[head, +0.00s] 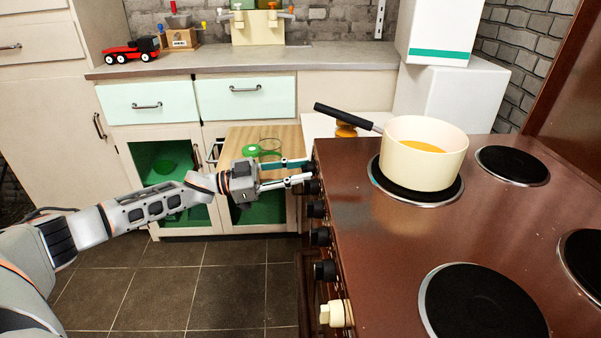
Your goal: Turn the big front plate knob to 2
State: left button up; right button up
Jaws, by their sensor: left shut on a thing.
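The brown stove (380,270) has a row of dark knobs along its left-hand edge. My left gripper (308,170) is at the far end of this row, its two fingers around the farthest dark knob and shut on it. The fingers partly hide that knob, and I cannot read its setting. Another dark knob (313,187) sits just nearer, and a cream knob (337,313) is at the near end. A cream pot (410,165) with orange contents stands on the far left plate (374,178). A large bare plate (483,306) is nearest. My right gripper is not in view.
The pot's dark handle (345,117) points left, above and beyond my gripper. A wooden board (290,140) with a green-handled item lies behind the gripper. Cabinets with mint drawers (245,98) stand at the back. The tiled floor (210,285) left of the stove is clear.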

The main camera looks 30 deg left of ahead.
pick_arm(q)
jog(key=shift+f+m+g+b, duration=0.1)
jog(key=shift+m+g+b, duration=0.3)
jog(key=shift+m, duration=1.8)
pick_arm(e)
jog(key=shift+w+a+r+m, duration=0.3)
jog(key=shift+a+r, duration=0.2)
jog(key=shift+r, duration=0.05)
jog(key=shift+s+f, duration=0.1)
pick_arm(q)
jog(key=o, duration=1.1)
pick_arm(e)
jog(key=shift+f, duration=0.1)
